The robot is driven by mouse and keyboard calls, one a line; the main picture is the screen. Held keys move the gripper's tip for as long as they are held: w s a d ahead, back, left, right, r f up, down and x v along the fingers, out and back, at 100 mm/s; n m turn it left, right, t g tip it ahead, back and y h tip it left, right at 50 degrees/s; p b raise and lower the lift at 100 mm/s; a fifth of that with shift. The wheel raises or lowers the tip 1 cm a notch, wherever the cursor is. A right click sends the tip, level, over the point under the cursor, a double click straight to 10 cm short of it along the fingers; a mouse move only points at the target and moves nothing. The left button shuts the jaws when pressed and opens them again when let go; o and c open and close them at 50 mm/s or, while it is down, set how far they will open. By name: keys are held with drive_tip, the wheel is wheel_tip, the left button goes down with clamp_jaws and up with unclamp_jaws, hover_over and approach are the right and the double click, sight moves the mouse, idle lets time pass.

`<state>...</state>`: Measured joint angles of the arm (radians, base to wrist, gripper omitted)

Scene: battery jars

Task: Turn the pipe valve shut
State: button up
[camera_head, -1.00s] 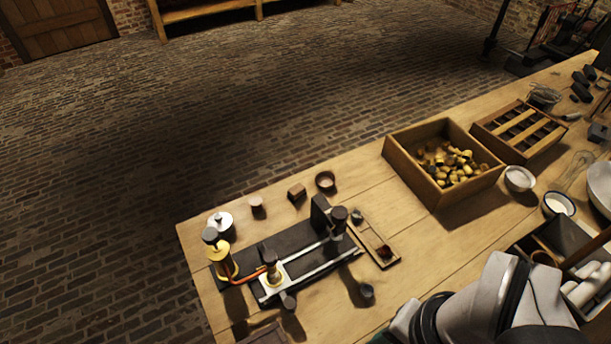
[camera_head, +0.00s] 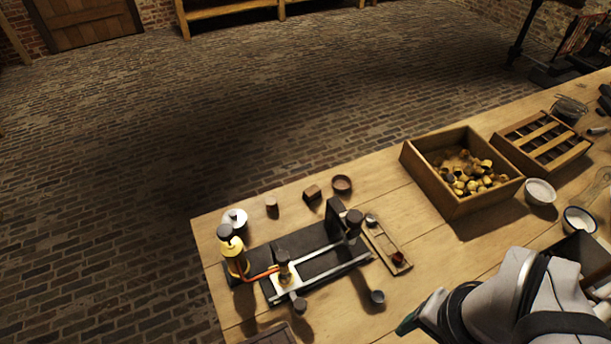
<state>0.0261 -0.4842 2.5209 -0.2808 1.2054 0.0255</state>
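An apparatus on a dark board (camera_head: 300,246) stands at the left end of the wooden table. It has pale metal rods (camera_head: 325,277), a dark-topped post (camera_head: 284,262) on a white base, and another dark knob (camera_head: 354,218) at its right end. An orange tube (camera_head: 262,274) runs from the post to a yellow cylinder (camera_head: 236,262) with a dark cap. I cannot tell which of these parts is the pipe valve. My white and black arm shows at the lower right, to the right of the apparatus and apart from it. My gripper's fingers are not visible.
A wooden box (camera_head: 432,188) of yellowish pieces and a slatted crate (camera_head: 510,145) stand to the right. A narrow tray (camera_head: 377,233) lies beside the board. Bare table (camera_head: 420,225) lies between tray and box.

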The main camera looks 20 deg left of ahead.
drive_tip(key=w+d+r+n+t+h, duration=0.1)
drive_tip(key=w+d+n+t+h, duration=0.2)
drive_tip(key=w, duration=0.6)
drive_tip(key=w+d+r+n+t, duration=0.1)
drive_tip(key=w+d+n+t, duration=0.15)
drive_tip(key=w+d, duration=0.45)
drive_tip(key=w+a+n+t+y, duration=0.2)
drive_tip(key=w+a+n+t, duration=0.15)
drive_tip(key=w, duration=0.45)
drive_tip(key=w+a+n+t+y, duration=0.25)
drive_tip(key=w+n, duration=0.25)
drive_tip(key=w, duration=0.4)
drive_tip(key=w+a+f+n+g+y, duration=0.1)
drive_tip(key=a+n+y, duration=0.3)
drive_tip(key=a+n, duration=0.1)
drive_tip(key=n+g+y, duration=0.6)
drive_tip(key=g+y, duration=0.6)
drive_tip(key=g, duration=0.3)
approach(283, 260)
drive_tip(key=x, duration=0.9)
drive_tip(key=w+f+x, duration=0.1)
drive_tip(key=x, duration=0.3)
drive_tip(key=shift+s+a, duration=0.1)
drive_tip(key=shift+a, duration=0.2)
